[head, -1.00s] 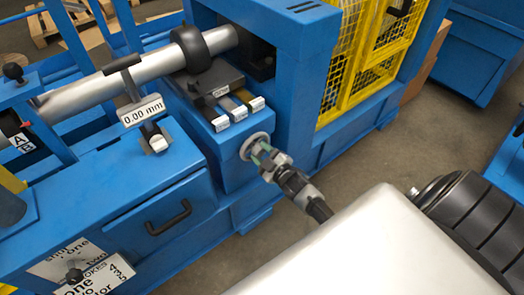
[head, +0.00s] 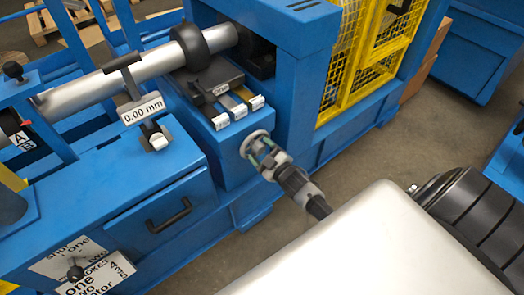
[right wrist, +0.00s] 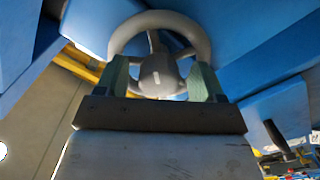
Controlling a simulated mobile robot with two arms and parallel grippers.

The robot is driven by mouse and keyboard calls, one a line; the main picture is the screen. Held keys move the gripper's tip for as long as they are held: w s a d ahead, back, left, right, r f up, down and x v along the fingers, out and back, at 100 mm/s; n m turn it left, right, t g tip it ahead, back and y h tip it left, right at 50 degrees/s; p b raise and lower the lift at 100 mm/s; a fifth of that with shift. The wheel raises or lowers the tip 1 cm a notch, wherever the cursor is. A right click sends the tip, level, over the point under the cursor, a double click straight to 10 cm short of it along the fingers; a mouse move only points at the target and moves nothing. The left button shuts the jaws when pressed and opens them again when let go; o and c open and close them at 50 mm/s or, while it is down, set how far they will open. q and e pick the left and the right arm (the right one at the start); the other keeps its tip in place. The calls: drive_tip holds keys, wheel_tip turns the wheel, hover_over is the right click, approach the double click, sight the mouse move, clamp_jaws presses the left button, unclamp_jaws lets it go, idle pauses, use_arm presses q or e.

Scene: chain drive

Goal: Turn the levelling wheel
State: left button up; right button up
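The levelling wheel (head: 247,141) is a small pale grey handwheel on the front of the blue machine block. In the right wrist view its rim (right wrist: 159,18) and round hub (right wrist: 158,75) fill the upper middle. My right gripper (head: 265,155) is at the wheel, facing it. Its two green-padded fingers (right wrist: 161,82) stand apart, one on each side of the hub, overlapping the lower rim in the picture. I cannot tell whether they touch the wheel. A readout sign (head: 143,108) shows 0.00 mm. My left gripper is not in view.
A silver shaft (head: 100,86) with a black collar (head: 190,47) lies above the block. A drawer with a black handle (head: 168,216) is at the left. A yellow mesh guard (head: 365,55) stands behind at the right.

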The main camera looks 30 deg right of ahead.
drive_tip(key=shift+s, duration=0.35)
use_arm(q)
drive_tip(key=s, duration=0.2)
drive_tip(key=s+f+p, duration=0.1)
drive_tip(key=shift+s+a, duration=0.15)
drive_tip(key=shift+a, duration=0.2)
use_arm(e)
drive_tip(key=s, duration=1)
drive_tip(key=shift+d, duration=0.4)
